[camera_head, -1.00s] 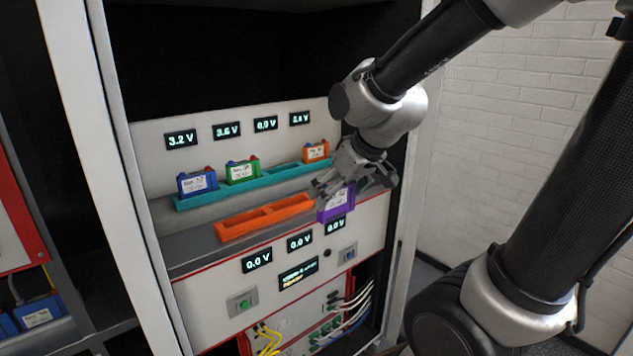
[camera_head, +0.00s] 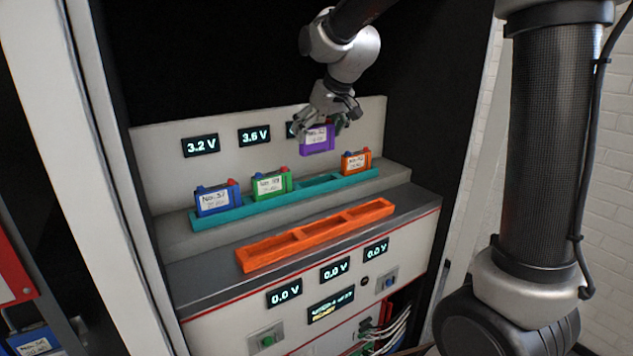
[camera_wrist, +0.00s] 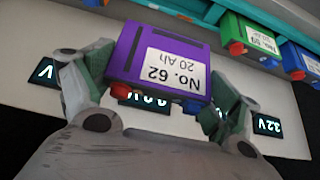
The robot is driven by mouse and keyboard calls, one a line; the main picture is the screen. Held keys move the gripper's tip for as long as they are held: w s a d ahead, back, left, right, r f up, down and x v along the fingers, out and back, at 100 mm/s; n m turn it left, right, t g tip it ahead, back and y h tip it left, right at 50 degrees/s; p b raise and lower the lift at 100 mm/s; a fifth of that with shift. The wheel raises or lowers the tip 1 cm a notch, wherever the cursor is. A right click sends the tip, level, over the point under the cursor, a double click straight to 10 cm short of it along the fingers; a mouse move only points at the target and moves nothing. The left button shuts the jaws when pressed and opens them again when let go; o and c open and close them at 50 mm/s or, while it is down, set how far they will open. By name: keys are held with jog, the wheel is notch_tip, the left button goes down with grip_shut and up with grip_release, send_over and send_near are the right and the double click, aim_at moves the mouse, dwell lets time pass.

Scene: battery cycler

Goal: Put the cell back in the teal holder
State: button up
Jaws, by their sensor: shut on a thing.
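The purple cell (camera_head: 317,141), labelled No. 62, 20 Ah, is held upright in my gripper (camera_head: 325,118), which is shut on its sides. It hangs above the teal holder (camera_head: 297,195), over the empty slot between the green cell (camera_head: 271,184) and the orange cell (camera_head: 356,162). A blue cell (camera_head: 217,199) sits in the holder's left end. In the wrist view the purple cell (camera_wrist: 160,62) is between both fingers, and the teal holder (camera_wrist: 188,10) shows at the top, apart from it.
An empty orange holder (camera_head: 315,236) lies on the lower shelf in front. A panel with voltage displays (camera_head: 200,146) stands behind the teal holder. The cabinet's side post (camera_head: 75,170) is at the left.

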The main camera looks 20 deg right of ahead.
notch_tip(320, 180, down, 10)
jog(key=shift+r, duration=0.1)
dwell(0.4)
jog(key=shift+f, duration=0.2)
jog(key=o, duration=1.2)
jog(key=shift+c, duration=0.2)
